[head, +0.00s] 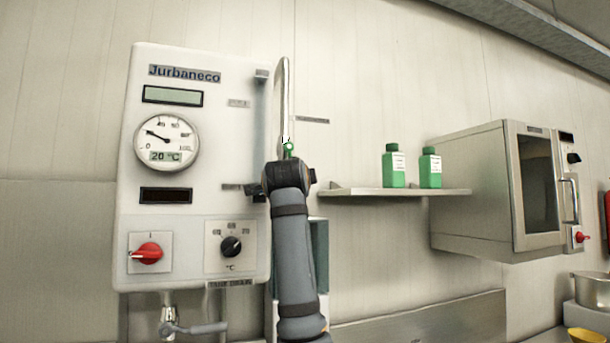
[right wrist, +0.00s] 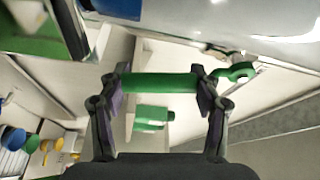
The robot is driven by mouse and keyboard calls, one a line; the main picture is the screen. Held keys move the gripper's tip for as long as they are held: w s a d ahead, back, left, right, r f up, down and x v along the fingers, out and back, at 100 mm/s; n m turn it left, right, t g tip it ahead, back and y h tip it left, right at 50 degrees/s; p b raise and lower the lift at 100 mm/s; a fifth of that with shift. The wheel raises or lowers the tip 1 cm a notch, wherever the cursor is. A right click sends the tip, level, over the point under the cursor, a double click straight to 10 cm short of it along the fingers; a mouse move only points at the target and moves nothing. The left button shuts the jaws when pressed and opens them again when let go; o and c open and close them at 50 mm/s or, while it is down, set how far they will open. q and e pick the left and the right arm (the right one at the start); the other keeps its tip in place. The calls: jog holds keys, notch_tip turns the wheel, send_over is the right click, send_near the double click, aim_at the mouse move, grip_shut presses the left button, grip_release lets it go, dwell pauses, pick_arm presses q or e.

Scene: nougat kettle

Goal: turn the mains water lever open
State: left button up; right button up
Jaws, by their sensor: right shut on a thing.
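The green mains water lever (head: 289,146) shows only as a small green end at the foot of a pale vertical pipe, right of the Jurbaneco panel. My right gripper (head: 285,172) hides the rest of it in the head view. In the right wrist view the lever's green bar (right wrist: 160,83) lies crosswise between the two fingers of my right gripper (right wrist: 160,92), which is shut on it. The bar's green ring end (right wrist: 238,70) shows to the right, by a pale rounded surface. My left gripper is not in view.
The white panel (head: 205,120) carries a dial gauge (head: 167,143), a red switch (head: 148,254) and a black knob (head: 231,246). A grey drain tap (head: 195,328) is below. Green bottles (head: 394,166) stand on a shelf (head: 400,191), with an oven (head: 480,190) further right.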

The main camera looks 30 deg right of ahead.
jog(key=shift+w+a+f+m+g+y+p, duration=0.1)
jog(key=shift+w+a+m+g+y+p, duration=0.15)
jog(key=shift+a+m, duration=0.3)
jog(key=shift+a+f+m+g+y+p, duration=0.1)
jog(key=shift+a+m+g+p, duration=0.05)
jog(key=shift+a+m+p, duration=0.35)
jog(key=shift+d, duration=0.1)
jog(key=o, duration=1.7)
jog(key=v, duration=1.2)
